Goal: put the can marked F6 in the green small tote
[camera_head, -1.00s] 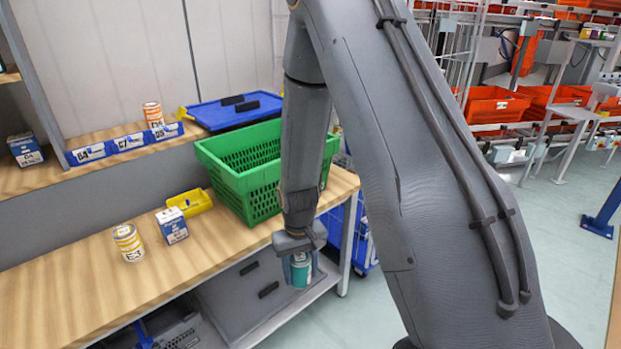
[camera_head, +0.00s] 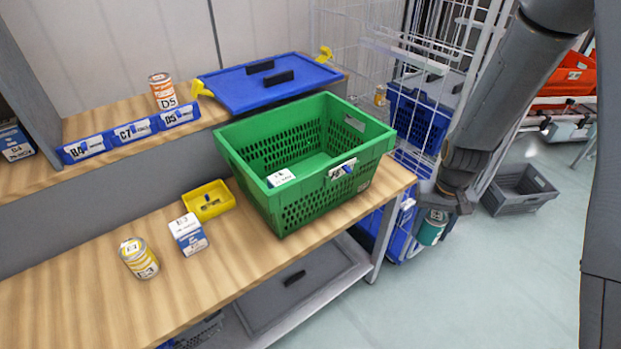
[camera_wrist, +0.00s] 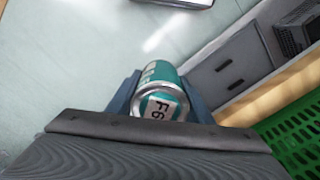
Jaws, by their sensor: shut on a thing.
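My gripper (camera_head: 437,217) is shut on a teal can (camera_head: 432,229) and holds it in the air off the right end of the bench. In the wrist view the can (camera_wrist: 160,95) lies between the fingers, with F6 readable on its end. The green tote (camera_head: 265,200) stands on the bench to the left of my gripper, apart from it. It is open at the top, and a white labelled item (camera_head: 281,178) shows inside it. Its edge also shows in the wrist view (camera_wrist: 296,135) at lower right.
A yellow E3 can (camera_head: 139,258), a blue-white carton (camera_head: 188,235) and a small yellow bin (camera_head: 209,201) stand left of the tote. A wire cage (camera_head: 376,50) stands behind the bench end.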

